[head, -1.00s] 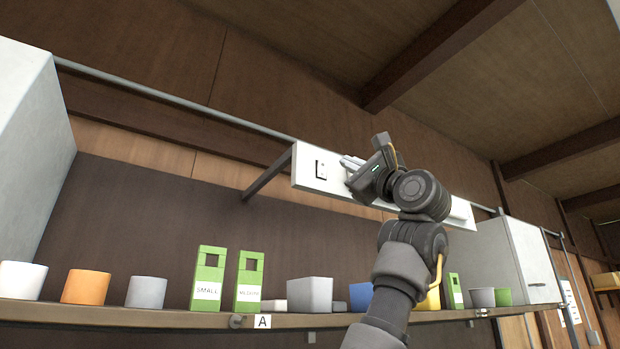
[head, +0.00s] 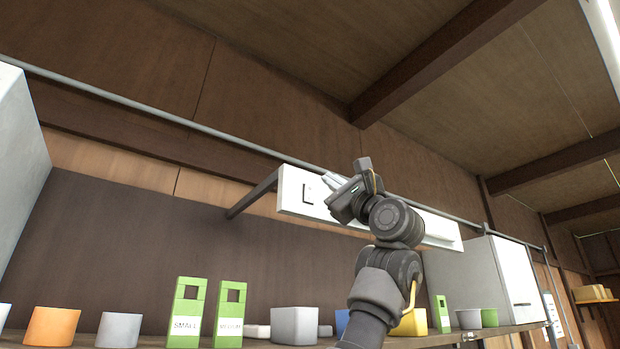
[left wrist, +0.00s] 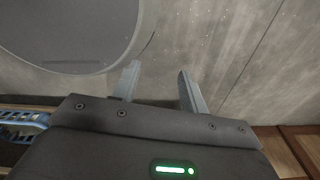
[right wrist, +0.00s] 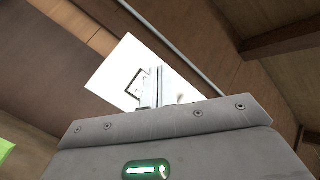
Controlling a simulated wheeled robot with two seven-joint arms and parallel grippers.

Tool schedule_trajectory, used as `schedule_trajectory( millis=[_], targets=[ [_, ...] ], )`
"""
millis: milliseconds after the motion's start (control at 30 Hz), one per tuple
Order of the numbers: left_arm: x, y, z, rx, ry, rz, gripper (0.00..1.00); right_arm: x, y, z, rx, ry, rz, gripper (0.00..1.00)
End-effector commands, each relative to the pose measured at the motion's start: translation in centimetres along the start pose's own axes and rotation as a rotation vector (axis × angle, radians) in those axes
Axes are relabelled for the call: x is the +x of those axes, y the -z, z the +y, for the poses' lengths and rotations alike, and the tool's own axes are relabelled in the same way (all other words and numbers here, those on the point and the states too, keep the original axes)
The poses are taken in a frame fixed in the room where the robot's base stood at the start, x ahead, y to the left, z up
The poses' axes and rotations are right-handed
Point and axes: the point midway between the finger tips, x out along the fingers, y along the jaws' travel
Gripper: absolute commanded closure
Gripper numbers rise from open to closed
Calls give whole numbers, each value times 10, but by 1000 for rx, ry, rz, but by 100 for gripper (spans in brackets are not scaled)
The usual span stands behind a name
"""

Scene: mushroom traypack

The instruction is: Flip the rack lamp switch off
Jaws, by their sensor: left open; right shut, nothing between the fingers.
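The rack lamp (head: 440,232) is a long white box mounted above the shelf. Its switch (head: 308,194), a small dark-framed plate, is on the lamp's left part and also shows in the right wrist view (right wrist: 134,84). My right gripper (head: 328,180) is shut and empty, its fingertips just right of the switch in the head view. In the right wrist view the shut fingers (right wrist: 154,84) overlap the switch's right edge; I cannot tell whether they touch it. My left gripper (left wrist: 156,80) is open and empty, seen only in the left wrist view, above a grey floor.
A shelf (head: 270,346) below holds green boxes (head: 187,312), an orange cup (head: 52,328), a grey bin (head: 294,325) and other containers. A metal rail (head: 150,112) runs along the wall behind the lamp. White cabinets stand at the left (head: 22,160) and right (head: 515,275).

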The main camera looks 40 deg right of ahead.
Motion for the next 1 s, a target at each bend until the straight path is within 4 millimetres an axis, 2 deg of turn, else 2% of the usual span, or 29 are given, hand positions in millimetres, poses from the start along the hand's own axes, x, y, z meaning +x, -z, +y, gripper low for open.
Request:
schedule_trajectory(
  millis=[33, 100, 333, 1000],
  targets=[
    [-14, -2, 0, 0, -1, -4, 56, 11, 1, 0, 1, -3, 2, 100],
    [-20, -4, 1, 0, -1, -9, 56, 16, 5, 5, 2, -3, 1, 100],
    [-23, -10, 1, 0, -2, -18, 56, 29, 14, 15, 2, -2, -1, 100],
    [-24, -8, 1, 1, -2, -16, 56, 32, 17, 18, 1, 0, -1, 100]
  ],
)
